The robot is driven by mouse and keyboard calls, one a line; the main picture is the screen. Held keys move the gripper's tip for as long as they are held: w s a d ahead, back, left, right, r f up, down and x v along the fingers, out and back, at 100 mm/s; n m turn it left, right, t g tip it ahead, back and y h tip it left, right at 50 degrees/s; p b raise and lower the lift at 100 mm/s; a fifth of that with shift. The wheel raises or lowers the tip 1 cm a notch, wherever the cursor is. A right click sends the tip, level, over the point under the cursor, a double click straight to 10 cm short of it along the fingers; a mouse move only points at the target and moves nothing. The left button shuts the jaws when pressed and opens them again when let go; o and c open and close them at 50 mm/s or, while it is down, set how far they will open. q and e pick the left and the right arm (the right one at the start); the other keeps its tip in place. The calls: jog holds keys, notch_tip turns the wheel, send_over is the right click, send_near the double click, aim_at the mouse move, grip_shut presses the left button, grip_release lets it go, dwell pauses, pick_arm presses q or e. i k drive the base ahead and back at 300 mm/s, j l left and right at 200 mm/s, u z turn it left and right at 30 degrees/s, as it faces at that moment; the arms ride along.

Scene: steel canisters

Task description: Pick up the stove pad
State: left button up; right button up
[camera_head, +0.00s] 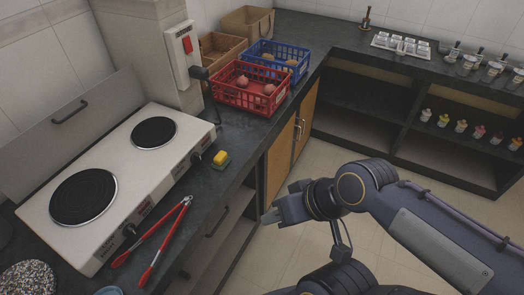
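A round, speckled multicoloured pad (27,280) lies at the bottom left corner on the dark counter, in front of the stove, partly cut off by the picture edge. It is the thing that looks most like the stove pad. My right gripper (270,215) is in the air over the floor, in front of the counter edge and far to the right of the pad. It touches nothing that I can see, and the gap between its fingers is not clear. My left gripper is out of the picture.
A white stove (113,216) with two black burners stands on the counter. Red (247,98) and blue (285,66) baskets stand farther back. A bluish round thing (108,291) shows at the bottom edge.

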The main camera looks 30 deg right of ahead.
aim_at(221, 159)
jog(key=l+z, duration=0.45)
jog(key=i+l+u, duration=0.3)
jog(key=u, duration=0.15)
jog(key=i+l+u, duration=0.3)
jog(key=u, duration=0.2)
jog(key=i+l+u, duration=0.15)
jog(key=l+u, duration=0.3)
jog(key=l, duration=0.1)
